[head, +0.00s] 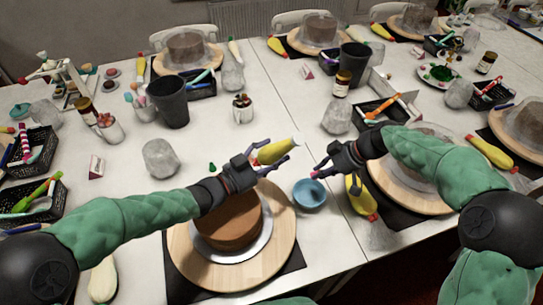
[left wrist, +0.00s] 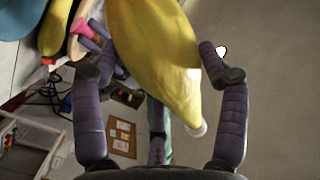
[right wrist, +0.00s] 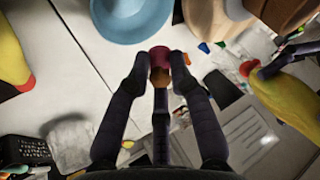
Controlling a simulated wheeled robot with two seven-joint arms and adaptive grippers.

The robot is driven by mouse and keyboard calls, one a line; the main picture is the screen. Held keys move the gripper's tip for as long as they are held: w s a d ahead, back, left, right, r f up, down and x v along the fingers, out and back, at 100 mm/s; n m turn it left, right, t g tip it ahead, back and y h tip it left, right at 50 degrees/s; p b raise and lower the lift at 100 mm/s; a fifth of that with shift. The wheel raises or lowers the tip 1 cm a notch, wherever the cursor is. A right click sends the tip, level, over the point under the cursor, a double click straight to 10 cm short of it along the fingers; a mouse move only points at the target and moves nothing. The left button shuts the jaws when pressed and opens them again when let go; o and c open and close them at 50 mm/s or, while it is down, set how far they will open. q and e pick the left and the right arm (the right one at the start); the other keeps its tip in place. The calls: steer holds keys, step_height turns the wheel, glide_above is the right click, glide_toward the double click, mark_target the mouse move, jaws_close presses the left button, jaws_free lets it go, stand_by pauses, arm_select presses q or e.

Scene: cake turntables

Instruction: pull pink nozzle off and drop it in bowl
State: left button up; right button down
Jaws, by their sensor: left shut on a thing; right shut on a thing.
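My left gripper (head: 272,160) is shut around a yellow piping bag (head: 274,151), whose pale tip points up and right in the head view. The bag (left wrist: 165,60) fills the space between the fingers in the left wrist view. My right gripper (head: 322,166) is shut on the pink nozzle (head: 314,174), which sits between its fingertips in the right wrist view (right wrist: 160,57). The nozzle is apart from the bag; it also shows in the left wrist view (left wrist: 80,30). The blue bowl (head: 309,194) stands on the table just below the nozzle in the head view; its inside looks empty.
A brown cake (head: 228,222) on a wooden turntable (head: 185,255) stands below my left gripper. Another yellow bag (head: 360,198) lies right of the bowl. A glass jar (head: 160,158) and a dark cup (head: 168,102) stand farther back.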

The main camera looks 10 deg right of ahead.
steer(key=shift+f+b, duration=0.4)
steer(key=shift+f, duration=0.75)
steer(key=c, duration=1)
jaws_free()
steer(key=shift+c, duration=0.2)
steer(key=v, duration=1.2)
